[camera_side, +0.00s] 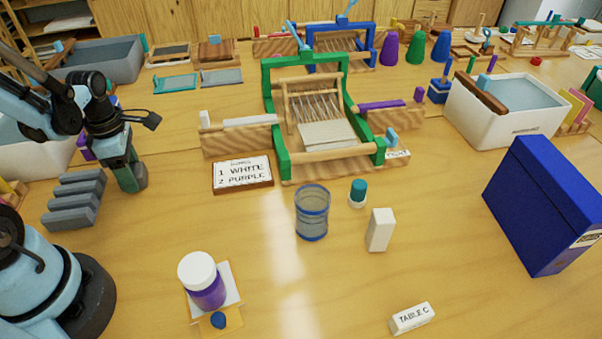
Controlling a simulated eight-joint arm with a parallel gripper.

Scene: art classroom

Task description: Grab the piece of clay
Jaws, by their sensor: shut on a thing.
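My gripper (128,168) hangs at the left, pointing down close to the table, beside the grey ridged block. It is shut on a small dark grey-green piece (137,180), largely hidden by the fingers. I cannot tell for sure from this view whether this piece is the clay, or whether it touches the table. The grey ridged block (75,200) lies on the table just left of my gripper.
A green loom (270,100) stands at the centre, with a sign card (242,174) before it. A clear cup (312,213), a white block (380,230), a purple jar (203,282) and a blue box (545,205) stand nearer. Table between is clear.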

